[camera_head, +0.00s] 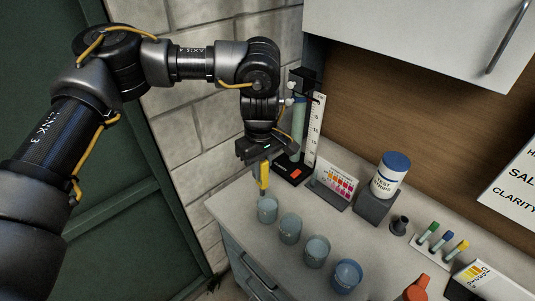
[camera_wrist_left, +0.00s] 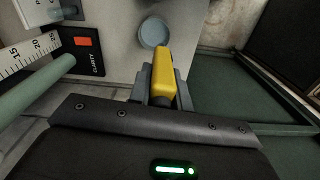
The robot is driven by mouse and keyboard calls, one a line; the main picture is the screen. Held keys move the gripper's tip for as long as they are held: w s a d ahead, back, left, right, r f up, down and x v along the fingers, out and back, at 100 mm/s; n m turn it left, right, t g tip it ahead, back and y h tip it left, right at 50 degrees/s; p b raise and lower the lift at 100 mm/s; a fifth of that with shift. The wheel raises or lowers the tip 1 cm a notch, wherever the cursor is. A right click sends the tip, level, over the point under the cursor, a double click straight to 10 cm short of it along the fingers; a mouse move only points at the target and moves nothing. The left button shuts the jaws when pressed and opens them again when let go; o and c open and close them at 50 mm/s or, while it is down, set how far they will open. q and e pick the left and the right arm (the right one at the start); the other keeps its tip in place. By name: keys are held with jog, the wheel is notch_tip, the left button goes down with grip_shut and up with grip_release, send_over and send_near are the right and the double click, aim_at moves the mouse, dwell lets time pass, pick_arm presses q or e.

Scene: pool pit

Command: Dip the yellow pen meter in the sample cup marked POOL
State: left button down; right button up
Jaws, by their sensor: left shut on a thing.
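The yellow pen meter (camera_head: 264,176) hangs upright in my left gripper (camera_head: 260,161), which is shut on it. In the left wrist view the meter (camera_wrist_left: 163,72) sits between the two fingers (camera_wrist_left: 160,88). Its lower end is above or at the leftmost sample cup (camera_head: 268,209); I cannot tell whether it is inside the rim. That cup also shows in the left wrist view (camera_wrist_left: 153,32), just beyond the meter. More cups stand in a row: a second (camera_head: 290,228), a third (camera_head: 316,251) and a blue-rimmed one (camera_head: 346,275). No POOL marking is readable. My right gripper is out of view.
A clarity tube stand (camera_head: 290,170) with a ruler (camera_head: 314,130) is close behind my left gripper. A colour chart (camera_head: 336,185), a test strips tub (camera_head: 390,175), capped vials (camera_head: 441,240) and an orange bottle (camera_head: 416,289) stand to the right. The counter's left edge is near the cups.

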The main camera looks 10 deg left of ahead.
aim_at(267, 175)
pick_arm(q)
jog(key=shift+w+d+r+n, duration=0.5)
jog(key=shift+d+n, duration=0.1)
jog(key=shift+n, duration=0.1)
jog(key=shift+f, duration=0.1)
jog(key=shift+f, duration=0.35)
notch_tip(267, 175, down, 4)
jog(key=b, duration=0.3)
jog(key=shift+r, duration=0.2)
jog(key=shift+f+b, duration=1.85)
jog(key=shift+f, duration=0.7)
jog(key=shift+f, duration=0.15)
jog(key=shift+f+b, duration=0.75)
jog(key=shift+f, duration=0.2)
